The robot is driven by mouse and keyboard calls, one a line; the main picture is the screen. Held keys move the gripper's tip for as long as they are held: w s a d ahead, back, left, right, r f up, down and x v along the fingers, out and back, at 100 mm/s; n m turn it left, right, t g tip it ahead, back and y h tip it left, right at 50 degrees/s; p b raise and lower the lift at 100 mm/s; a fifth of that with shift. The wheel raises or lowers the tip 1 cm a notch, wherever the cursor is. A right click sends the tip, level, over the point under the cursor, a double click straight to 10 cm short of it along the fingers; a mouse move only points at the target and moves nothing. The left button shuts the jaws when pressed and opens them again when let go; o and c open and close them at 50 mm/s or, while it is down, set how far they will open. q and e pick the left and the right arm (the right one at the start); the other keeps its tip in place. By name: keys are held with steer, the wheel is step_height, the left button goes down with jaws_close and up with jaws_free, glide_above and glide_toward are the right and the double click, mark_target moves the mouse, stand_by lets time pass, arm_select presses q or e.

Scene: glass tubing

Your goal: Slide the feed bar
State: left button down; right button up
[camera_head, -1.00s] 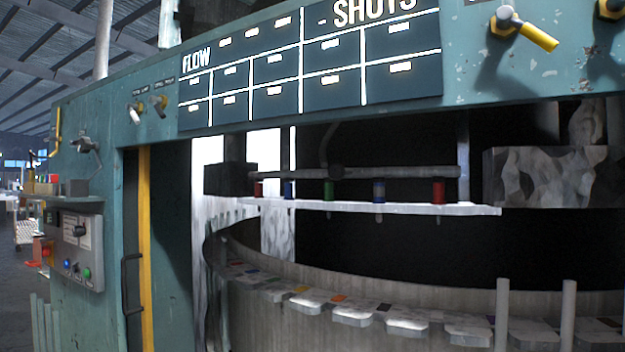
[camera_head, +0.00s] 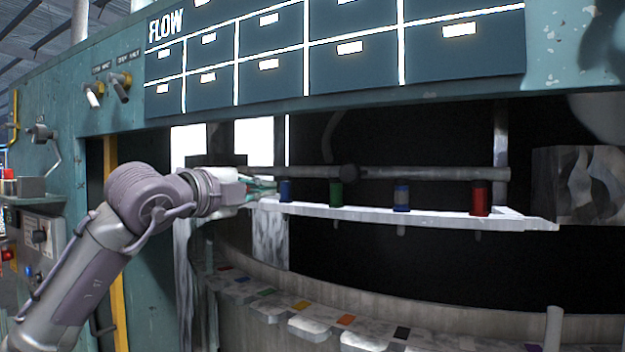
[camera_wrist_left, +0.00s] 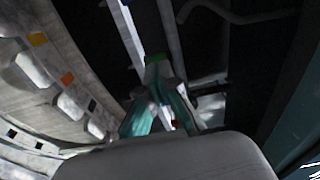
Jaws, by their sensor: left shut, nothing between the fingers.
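A long white rail (camera_head: 360,213), which I take for the feed bar, runs across the dark machine opening. It carries a row of coloured cylinders: blue (camera_head: 286,190), green (camera_head: 336,193), blue-grey (camera_head: 401,198) and red (camera_head: 480,198). A grey rod (camera_head: 430,173) runs just above and behind it. My left gripper (camera_head: 262,188) is at the rail's left end and hides that part. In the left wrist view its teal fingers (camera_wrist_left: 160,108) are close together, with the pale rail (camera_wrist_left: 128,35) beyond them. I cannot tell whether they touch it. My right gripper is not in view.
A curved grey drum wall (camera_head: 440,300) with several pale trays lies below the rail. The blue-green frame with the FLOW board (camera_head: 335,55) hangs above. A grey block (camera_head: 578,187) stands right of the rail, and a yellow post (camera_head: 117,310) left.

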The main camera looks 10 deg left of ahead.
arm_select(q)
steer(key=p, duration=0.9)
glide_toward(316, 180)
steer(key=x, duration=0.6)
steer(key=shift+w, duration=0.2)
steer(key=shift+w+d+f+p, duration=0.2)
steer(key=shift+w+d+p, duration=0.1)
steer(key=shift+w+p, duration=0.2)
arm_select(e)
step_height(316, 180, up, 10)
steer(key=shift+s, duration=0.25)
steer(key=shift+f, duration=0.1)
